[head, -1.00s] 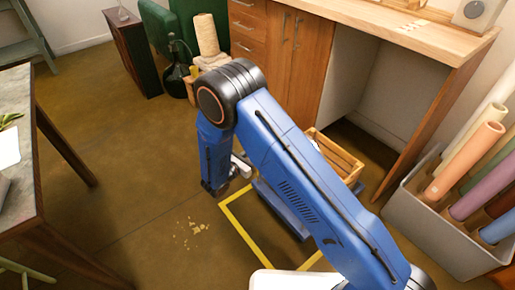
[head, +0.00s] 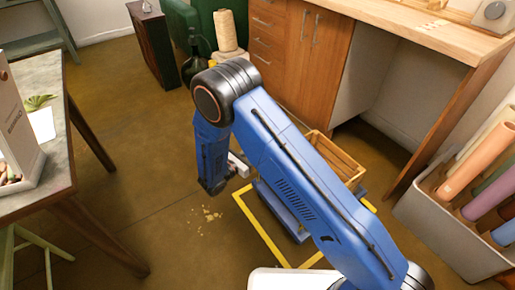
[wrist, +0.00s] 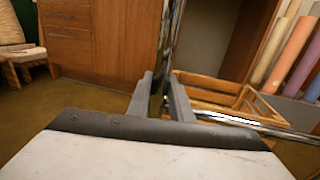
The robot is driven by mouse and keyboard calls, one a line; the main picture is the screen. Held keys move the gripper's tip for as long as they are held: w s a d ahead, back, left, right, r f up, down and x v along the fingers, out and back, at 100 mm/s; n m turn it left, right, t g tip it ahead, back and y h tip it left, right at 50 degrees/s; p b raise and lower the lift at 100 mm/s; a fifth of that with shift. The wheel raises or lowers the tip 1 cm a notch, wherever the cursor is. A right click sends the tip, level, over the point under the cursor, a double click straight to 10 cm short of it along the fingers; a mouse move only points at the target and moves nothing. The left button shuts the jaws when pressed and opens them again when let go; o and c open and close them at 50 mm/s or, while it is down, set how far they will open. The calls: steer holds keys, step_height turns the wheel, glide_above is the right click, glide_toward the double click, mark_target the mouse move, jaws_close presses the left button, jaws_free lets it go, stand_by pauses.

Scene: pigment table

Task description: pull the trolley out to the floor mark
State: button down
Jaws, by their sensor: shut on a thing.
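The trolley (head: 281,208) is a low blue platform carrying a slatted wooden crate (head: 343,163); my arm hides part of both in the head view. The floor mark (head: 262,235) is a yellow tape outline. The trolley's blue deck lies inside or over its left and far part; the right side is hidden by my arm. In the wrist view, my gripper (wrist: 160,80) is shut on an upright metal bar (wrist: 168,40), apparently the trolley's handle. The crate (wrist: 215,88) shows just right of the fingers.
A table (head: 60,175) with a green stool (head: 35,245) stands left. Wooden cabinets (head: 310,60) and a workbench are behind. A bin (head: 430,215) of coloured rolls is at the right. The floor left of the mark is clear except for scattered crumbs (head: 207,215).

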steer(key=shift+s+a, duration=0.2)
steer(key=shift+a, duration=0.05)
steer(key=c, duration=1.5)
jaws_free()
steer(key=shift+s+a, duration=0.1)
steer(key=v, duration=1.7)
steer(key=shift+a, duration=0.1)
